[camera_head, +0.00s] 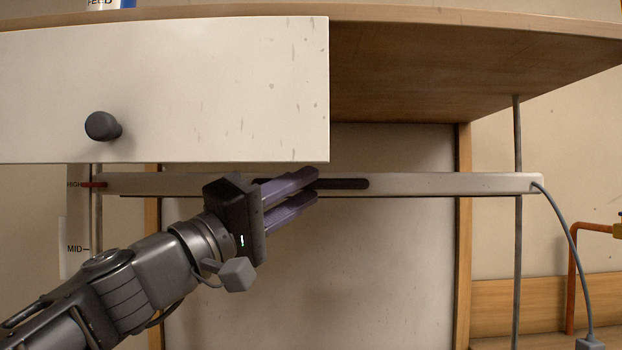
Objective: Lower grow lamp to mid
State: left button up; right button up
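The grow lamp is a long pale horizontal bar (440,184) with a dark grip slot or handle (350,184) in its middle. A red pointer (94,184) at its left end is level with the HIGH mark. The MID mark (76,249) is lower on the scale. My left gripper (314,184) is at the bar, its two purple fingers apart, with the tips above and below the dark handle. I cannot tell whether they press on it. My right gripper is not in view.
A white cabinet door or panel (220,80) with a black knob (103,126) hangs just above the bar. A vertical rod (517,260) and a grey cable (570,225) are at the right. Below the bar the back panel (370,275) is clear.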

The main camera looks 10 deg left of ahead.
pick_arm(q)
jog(key=shift+x, duration=1.1)
grip_shut()
jog(key=shift+f, duration=0.1)
dwell(0.6)
